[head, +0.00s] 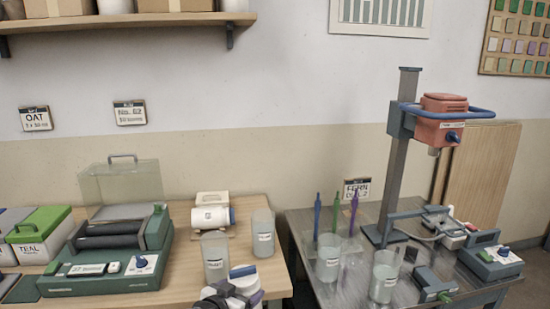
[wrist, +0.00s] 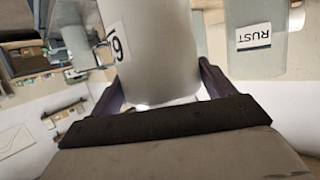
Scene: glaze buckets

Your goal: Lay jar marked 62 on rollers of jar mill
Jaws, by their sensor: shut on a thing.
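My gripper (wrist: 160,88) is shut on a pale cylindrical jar (wrist: 158,55), which sits between its two fingers in the wrist view. The jar's label shows a 6; its other digit is partly cut off by the curve. In the head view my gripper (head: 238,286) is low at the bottom centre, in front of the wooden table, and the held jar is hard to tell from it. The green jar mill (head: 103,283) stands at left on that table. Its dark rollers (head: 112,236) look bare, and a clear cover (head: 120,181) stands raised behind them.
Another white jar (head: 210,217) lies on a wooden rack behind. A green-lidded box (head: 38,226) is left of the mill.

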